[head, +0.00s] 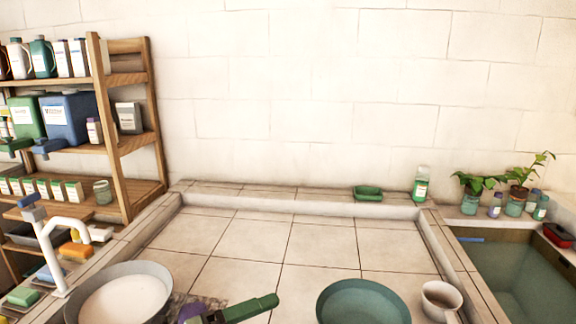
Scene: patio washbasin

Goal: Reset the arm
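Neither of my grippers shows in the head view, and no part of either arm can be made out there. What the grippers hold, if anything, cannot be seen.
A white-filled basin (118,298), a green-handled item (250,307), a teal bowl (362,303) and a cup (440,298) line the near edge of the tiled basin floor (290,245). Its middle is clear. Wooden shelves (130,150) stand left; a water trough (515,275) lies right.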

